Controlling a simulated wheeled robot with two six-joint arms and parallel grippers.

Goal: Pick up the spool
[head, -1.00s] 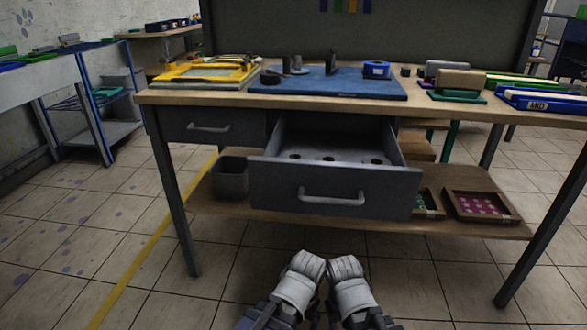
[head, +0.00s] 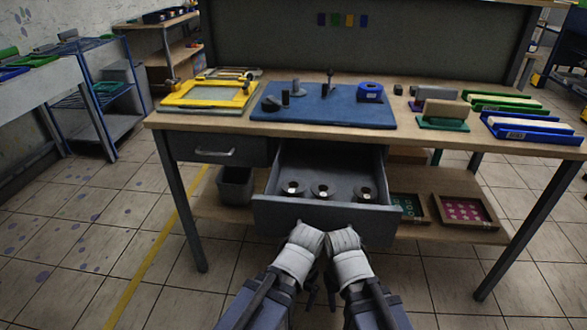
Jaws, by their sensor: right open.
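Three small round spools with dark centres stand in a row on the floor of the open drawer: a left spool (head: 292,189), a middle spool (head: 322,191) and a right spool (head: 365,194). The grey drawer (head: 325,217) is pulled out under the workbench. My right gripper (head: 343,240) is at the bottom middle, in front of the drawer. It is open and no spool shows in it. My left gripper (head: 305,237) is close beside it; its jaws cannot be made out. Both grippers appear apart from the spools.
The wooden bench top (head: 420,140) holds a blue mat (head: 320,112), a yellow frame (head: 208,95), a blue tape roll (head: 370,91) and blue and green tools at the right. A dark bin (head: 235,187) and a tray of pink pieces (head: 464,210) are on the lower shelf.

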